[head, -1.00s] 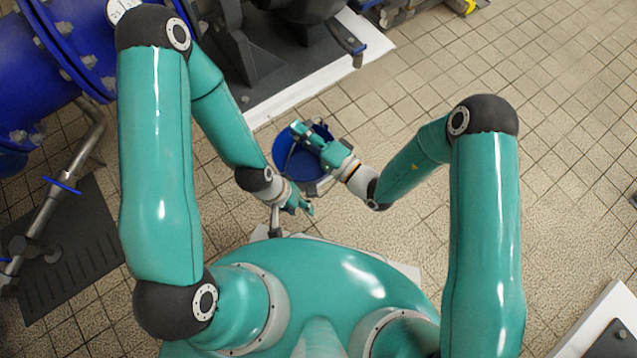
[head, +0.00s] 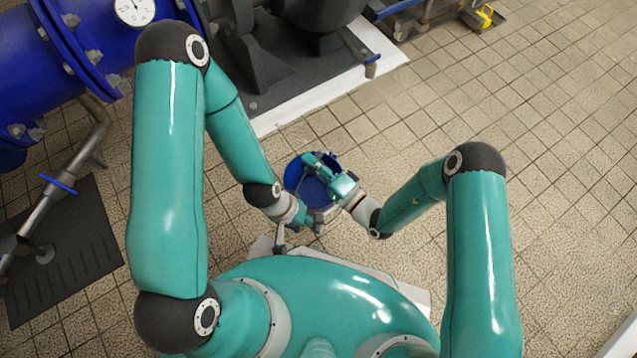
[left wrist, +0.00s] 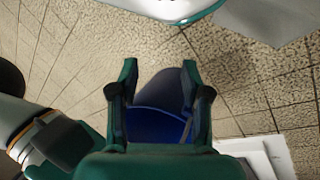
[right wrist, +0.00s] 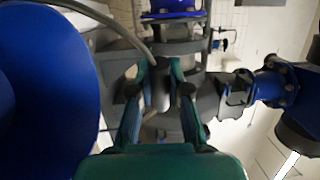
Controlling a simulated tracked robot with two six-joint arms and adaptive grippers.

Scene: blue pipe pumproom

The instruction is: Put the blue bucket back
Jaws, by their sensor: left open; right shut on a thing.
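The blue bucket (head: 310,190) hangs in front of my body in the head view, seen from above with its open top showing. My right gripper (head: 318,166) is over the bucket, shut on the grey grip (right wrist: 160,88) of its wire handle. The bucket's blue wall (right wrist: 45,90) fills the left of the right wrist view. My left gripper (head: 314,224) is open and empty beside the bucket's near side. In the left wrist view, blue bucket wall (left wrist: 158,122) shows between and beyond the open fingers (left wrist: 160,78). I cannot tell whether they touch it.
A large blue pipe (head: 40,60) with a gauge (head: 134,10) stands at upper left. A dark pump on a pale plinth (head: 385,45) is beyond the bucket. A dark grate (head: 70,255) and metal pipe lie at left.

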